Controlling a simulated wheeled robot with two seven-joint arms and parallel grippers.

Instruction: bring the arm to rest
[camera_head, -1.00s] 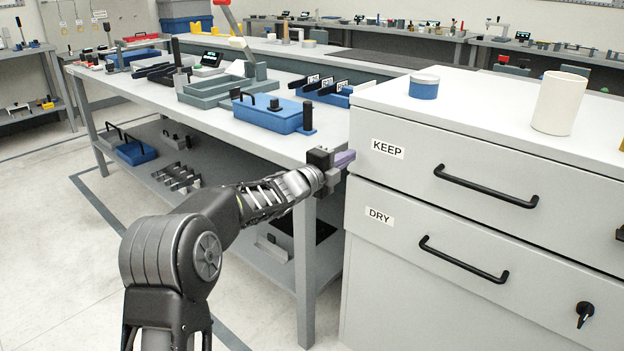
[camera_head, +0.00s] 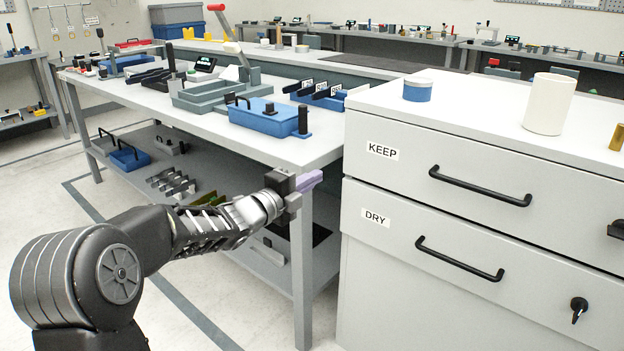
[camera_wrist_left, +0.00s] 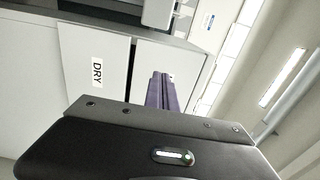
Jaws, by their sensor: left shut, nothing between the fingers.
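My left gripper (camera_head: 309,181) is in the head view, in front of the workbench's near corner and just left of the drawer cabinet. Its purple fingers are shut with nothing held between them. In the left wrist view the purple fingers (camera_wrist_left: 162,92) show together past the dark gripper body, with the cabinet's DRY label to their left. My left arm (camera_head: 190,232) comes in from the lower left, below the bench top level. My right gripper shows in neither view.
The grey cabinet (camera_head: 400,195) with KEEP and DRY drawers stands at right, with a blue-white tub (camera_head: 417,89) and a white cylinder (camera_head: 549,104) on top. The workbench (camera_head: 200,122) holds a blue box (camera_head: 265,118) and grey trays. Open floor lies at left.

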